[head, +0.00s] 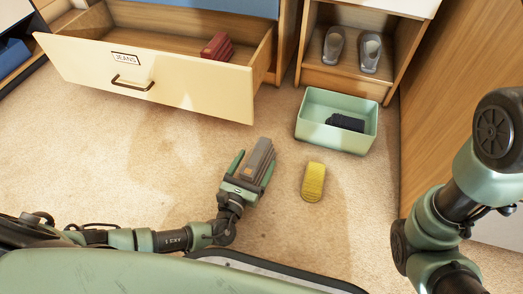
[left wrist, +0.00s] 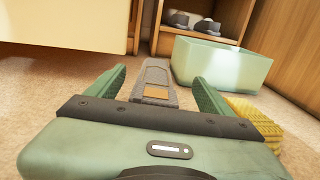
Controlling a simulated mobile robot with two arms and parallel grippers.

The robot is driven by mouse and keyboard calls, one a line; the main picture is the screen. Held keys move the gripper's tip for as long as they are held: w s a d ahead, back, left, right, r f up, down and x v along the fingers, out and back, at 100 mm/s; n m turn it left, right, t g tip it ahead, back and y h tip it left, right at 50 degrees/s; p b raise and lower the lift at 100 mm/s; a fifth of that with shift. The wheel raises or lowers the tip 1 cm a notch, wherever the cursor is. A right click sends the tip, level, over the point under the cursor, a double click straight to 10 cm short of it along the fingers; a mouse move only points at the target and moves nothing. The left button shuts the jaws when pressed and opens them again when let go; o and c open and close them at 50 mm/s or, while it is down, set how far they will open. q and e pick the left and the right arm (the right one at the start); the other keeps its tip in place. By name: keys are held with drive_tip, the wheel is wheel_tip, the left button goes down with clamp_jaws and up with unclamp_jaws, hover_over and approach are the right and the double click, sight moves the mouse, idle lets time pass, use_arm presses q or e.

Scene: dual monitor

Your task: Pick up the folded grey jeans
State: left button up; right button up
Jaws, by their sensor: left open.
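The folded grey jeans (head: 260,157) lie on the beige carpet as a narrow grey bundle. In the left wrist view the jeans (left wrist: 157,82) show between the two fingers, with a brown patch on the near end. My left gripper (head: 252,168) is open, with one green finger on each side of the jeans and gaps visible beside them. In the left wrist view the left gripper (left wrist: 158,90) points along the jeans. My right arm shows at the right of the head view, but its gripper is out of view.
An open drawer (head: 185,97) labelled JEANS holds a folded red item (head: 217,46). A green bin (head: 353,137) with a dark item (head: 345,122) stands right of the jeans. A yellow brush-like item (head: 313,182) lies nearby. Grey shoes (head: 370,52) sit in a cubby. Carpet at left is clear.

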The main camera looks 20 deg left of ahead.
use_arm(q)
drive_tip(key=shift+w, duration=0.15)
clamp_jaws()
drive_tip(key=shift+r, duration=0.1)
